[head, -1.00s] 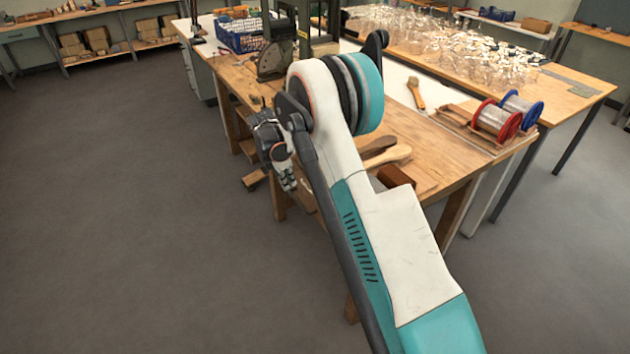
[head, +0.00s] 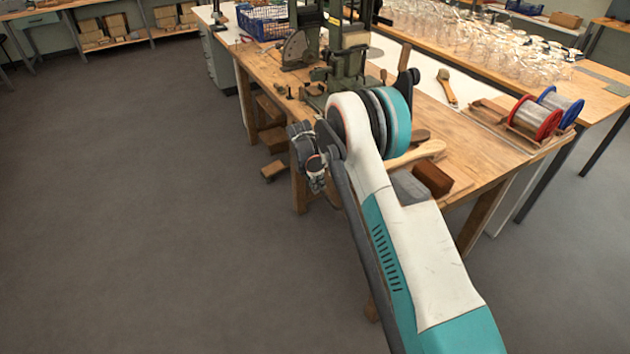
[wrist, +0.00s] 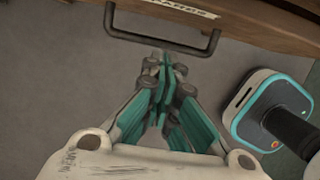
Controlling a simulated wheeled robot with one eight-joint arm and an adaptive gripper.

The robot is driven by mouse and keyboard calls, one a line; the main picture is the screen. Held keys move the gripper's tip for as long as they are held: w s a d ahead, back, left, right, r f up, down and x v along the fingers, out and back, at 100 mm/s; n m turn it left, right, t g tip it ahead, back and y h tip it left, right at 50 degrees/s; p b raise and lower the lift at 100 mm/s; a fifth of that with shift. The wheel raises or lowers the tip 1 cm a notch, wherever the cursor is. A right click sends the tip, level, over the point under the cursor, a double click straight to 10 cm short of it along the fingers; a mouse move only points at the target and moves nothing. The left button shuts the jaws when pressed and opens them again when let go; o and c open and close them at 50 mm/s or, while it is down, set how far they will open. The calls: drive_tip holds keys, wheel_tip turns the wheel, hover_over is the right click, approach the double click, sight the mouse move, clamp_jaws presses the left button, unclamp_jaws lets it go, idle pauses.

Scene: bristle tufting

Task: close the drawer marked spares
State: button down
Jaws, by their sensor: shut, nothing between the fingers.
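The wrist view shows a wooden drawer front (wrist: 262,28) along the top, with a dark bar handle (wrist: 160,41) and a pale label (wrist: 182,7). The label's lettering is upside down and partly cut off, and seems to read "spares". My gripper (wrist: 166,62) is shut and empty, its teal fingertips just below the handle in the picture; I cannot tell whether they touch it. In the head view my gripper (head: 318,188) hangs beside the near left side of the wooden bench (head: 478,165). The drawer cannot be made out there, and how far it stands out is unclear.
The bench carries a green machine (head: 350,72), a brown block (head: 432,178), a grey block (head: 410,187) and wire spools (head: 535,117). Glassware (head: 480,40) stands on the table behind. The floor (head: 150,210) to the left is clear.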

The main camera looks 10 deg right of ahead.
drive_tip(key=shift+w+d+r+b, duration=0.1)
drive_tip(key=shift+w+d+b, duration=0.2)
drive_tip(key=shift+d, duration=0.65)
drive_tip(key=shift+w+d+r+b, duration=0.1)
drive_tip(key=shift+w+d+b, duration=0.15)
drive_tip(key=shift+d, duration=0.65)
